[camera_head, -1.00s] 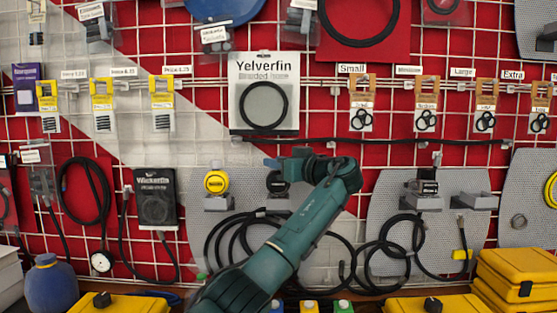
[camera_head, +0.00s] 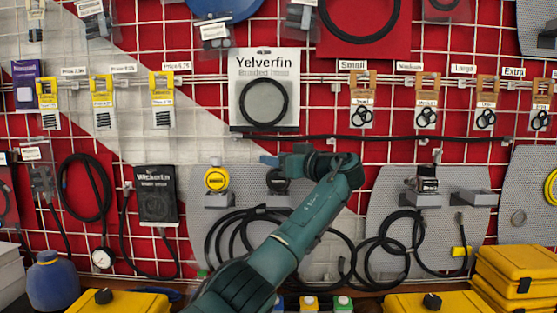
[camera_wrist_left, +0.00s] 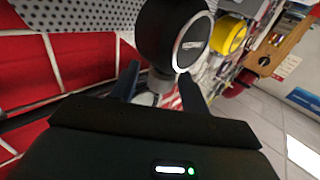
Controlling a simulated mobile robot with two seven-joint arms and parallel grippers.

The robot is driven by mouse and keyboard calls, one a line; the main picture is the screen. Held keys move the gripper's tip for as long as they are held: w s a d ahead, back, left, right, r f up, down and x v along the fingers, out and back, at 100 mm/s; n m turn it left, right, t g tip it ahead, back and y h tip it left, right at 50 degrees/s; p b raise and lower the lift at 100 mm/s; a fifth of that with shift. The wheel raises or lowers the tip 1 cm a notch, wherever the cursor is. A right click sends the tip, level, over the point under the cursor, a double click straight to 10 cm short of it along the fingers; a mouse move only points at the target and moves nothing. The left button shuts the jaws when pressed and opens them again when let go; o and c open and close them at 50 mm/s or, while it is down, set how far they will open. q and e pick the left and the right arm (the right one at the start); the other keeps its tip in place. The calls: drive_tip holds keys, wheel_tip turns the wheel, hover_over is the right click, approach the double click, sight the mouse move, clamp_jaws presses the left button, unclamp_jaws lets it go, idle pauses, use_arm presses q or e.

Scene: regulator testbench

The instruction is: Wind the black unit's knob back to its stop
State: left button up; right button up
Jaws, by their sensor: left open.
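The black unit (camera_head: 278,182) is on a small grey shelf on the pegboard, partly covered by my left gripper in the head view. In the left wrist view its rounded black body (camera_wrist_left: 160,30) has a silver-rimmed round black face with small white lettering. A short grey part (camera_wrist_left: 160,84) below it shows between my fingers. My left gripper (camera_wrist_left: 158,86) is open, with one finger on each side of that grey part; I cannot tell whether they touch it. In the head view the left gripper (camera_head: 272,161) is at the unit's upper edge. My right gripper is out of view.
A similar yellow unit (camera_head: 216,180) stands on a shelf just left; it also shows in the left wrist view (camera_wrist_left: 230,35). Black hoses (camera_head: 232,235) hang below. Another black unit (camera_head: 427,186) is on the right panel. Yellow cases (camera_head: 520,275) are at lower right.

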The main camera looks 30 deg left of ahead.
use_arm(q)
drive_tip(key=shift+d, duration=0.1)
drive_tip(key=shift+d+f, duration=0.1)
drive_tip(key=shift+d, duration=0.25)
drive_tip(key=b+v, duration=0.3)
drive_tip(key=v, duration=0.9)
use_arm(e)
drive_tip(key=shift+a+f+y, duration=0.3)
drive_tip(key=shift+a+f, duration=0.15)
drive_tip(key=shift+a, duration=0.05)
use_arm(q)
drive_tip(key=shift+s+d, duration=0.1)
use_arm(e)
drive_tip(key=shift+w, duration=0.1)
